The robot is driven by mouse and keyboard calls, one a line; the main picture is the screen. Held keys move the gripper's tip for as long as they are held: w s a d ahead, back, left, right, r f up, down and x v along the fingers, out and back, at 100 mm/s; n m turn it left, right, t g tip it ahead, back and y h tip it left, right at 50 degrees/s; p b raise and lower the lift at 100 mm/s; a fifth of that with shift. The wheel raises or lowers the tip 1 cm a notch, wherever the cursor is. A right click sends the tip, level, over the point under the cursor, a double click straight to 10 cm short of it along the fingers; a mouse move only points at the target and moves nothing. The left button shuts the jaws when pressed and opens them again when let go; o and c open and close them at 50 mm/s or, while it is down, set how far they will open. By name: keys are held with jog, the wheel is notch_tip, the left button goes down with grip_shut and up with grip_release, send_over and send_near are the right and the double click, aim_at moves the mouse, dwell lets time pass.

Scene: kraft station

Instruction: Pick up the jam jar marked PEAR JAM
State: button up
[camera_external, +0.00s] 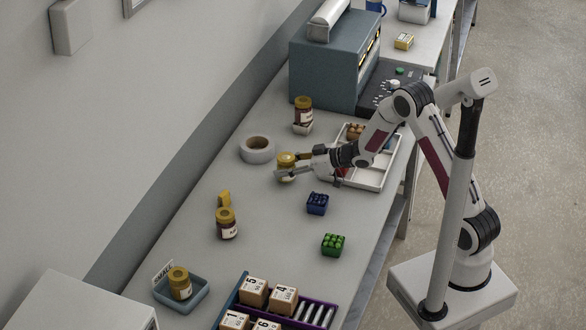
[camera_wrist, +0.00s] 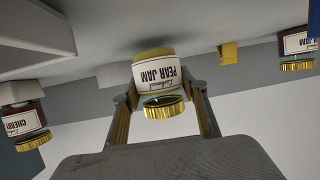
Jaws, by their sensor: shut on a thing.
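The jam jar marked PEAR JAM (camera_wrist: 155,76) has a white label, pale yellow contents and a gold lid. In the wrist view it appears upside down between the two fingers of my gripper (camera_wrist: 164,92). In the external view the jar (camera_external: 285,161) is near the middle of the table, right of the tape roll, with my gripper (camera_external: 292,165) shut around it from the right. The fingers hide part of the jar there. A dark shadow lies at its base; I cannot tell whether it touches the table.
A jar marked CHERRY (camera_wrist: 28,122) stands beyond, near the blue-grey machine (camera_external: 325,75). Another dark jar (camera_external: 227,224) stands nearer the front, beside a yellow block (camera_external: 223,198). A gold-lidded jar (camera_external: 180,284) sits in a blue tray (camera_external: 203,291). The tape roll (camera_external: 257,149) is close left.

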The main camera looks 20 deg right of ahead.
jog(key=shift+r, duration=4.55)
